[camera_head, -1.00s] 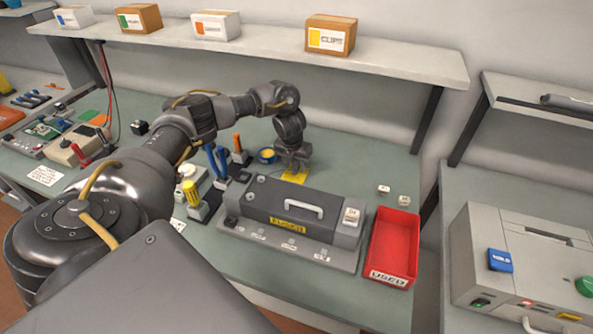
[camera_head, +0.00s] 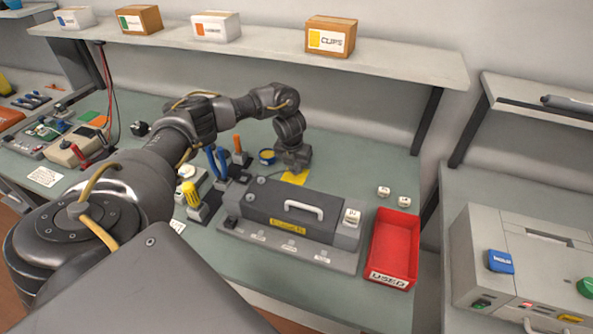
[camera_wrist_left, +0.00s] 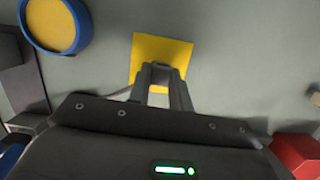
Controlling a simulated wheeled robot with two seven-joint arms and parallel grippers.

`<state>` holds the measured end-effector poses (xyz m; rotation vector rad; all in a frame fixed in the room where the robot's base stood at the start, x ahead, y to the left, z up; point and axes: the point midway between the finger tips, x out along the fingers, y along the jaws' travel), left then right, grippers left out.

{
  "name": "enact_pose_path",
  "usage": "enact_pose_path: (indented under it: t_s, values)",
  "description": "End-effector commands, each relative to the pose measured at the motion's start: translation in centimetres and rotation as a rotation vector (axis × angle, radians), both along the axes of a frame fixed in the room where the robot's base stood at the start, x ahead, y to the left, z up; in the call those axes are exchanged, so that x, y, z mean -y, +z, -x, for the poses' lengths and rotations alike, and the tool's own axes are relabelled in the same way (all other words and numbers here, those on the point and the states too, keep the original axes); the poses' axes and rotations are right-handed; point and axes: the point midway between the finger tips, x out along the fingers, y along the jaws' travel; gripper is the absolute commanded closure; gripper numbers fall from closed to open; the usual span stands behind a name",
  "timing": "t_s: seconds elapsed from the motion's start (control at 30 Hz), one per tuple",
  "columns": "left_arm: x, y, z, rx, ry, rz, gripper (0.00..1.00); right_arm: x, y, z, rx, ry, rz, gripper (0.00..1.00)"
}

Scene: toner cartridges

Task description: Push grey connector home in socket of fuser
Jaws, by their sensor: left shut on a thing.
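The fuser (camera_head: 265,205) is a dark grey box with a pale handle and a yellow label, on a grey base on the green bench. My left gripper (camera_head: 293,166) points down just behind it, over a yellow square (camera_head: 296,179). In the left wrist view the gripper's fingers (camera_wrist_left: 157,72) are closed together above the yellow square (camera_wrist_left: 180,50). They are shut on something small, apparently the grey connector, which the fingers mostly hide. I cannot make out the socket. My right gripper is not in view.
A red bin marked USED (camera_head: 392,245) stands right of the fuser. Two small white blocks (camera_head: 384,190) lie behind it. Upright tools (camera_head: 216,162) stand left of the fuser, near a blue-rimmed yellow dish (camera_head: 267,156). A shelf with boxes (camera_head: 330,37) spans the back.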

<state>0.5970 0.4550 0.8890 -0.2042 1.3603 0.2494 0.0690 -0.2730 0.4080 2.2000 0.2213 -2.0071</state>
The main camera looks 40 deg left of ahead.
Motion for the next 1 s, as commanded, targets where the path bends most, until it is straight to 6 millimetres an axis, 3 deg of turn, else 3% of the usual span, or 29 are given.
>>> enact_pose_path:
  t_s: [1.0]
  values:
    - [0.0,1.7,0.0,0.001,0.000,0.000,1.00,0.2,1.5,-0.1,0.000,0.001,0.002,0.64]
